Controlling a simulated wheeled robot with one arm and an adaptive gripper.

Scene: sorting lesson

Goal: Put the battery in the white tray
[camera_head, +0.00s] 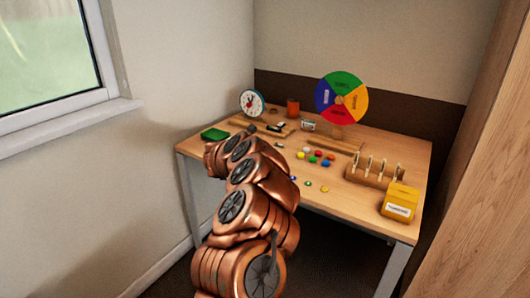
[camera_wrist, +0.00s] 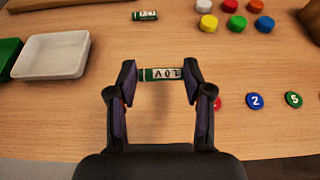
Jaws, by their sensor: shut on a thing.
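A small green and white battery (camera_wrist: 160,74) lies crosswise between the two fingertips of my gripper (camera_wrist: 159,76) in the wrist view, and the gripper is shut on it at both ends. How high it is above the table I cannot tell. The white tray (camera_wrist: 50,56) is shallow, looks empty and lies to the left of my gripper, apart from it. A second green and white battery (camera_wrist: 145,15) lies farther back on the table. In the head view my copper arm hides the gripper, the held battery and the tray.
The wooden table (camera_head: 350,205) holds colored discs, a green block (camera_head: 215,134), a clock (camera_head: 252,103), a color wheel (camera_head: 342,98), a peg rack (camera_head: 375,172) and a yellow box (camera_head: 399,202). Numbered counters (camera_wrist: 255,101) lie right of my gripper. The wood between gripper and tray is bare.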

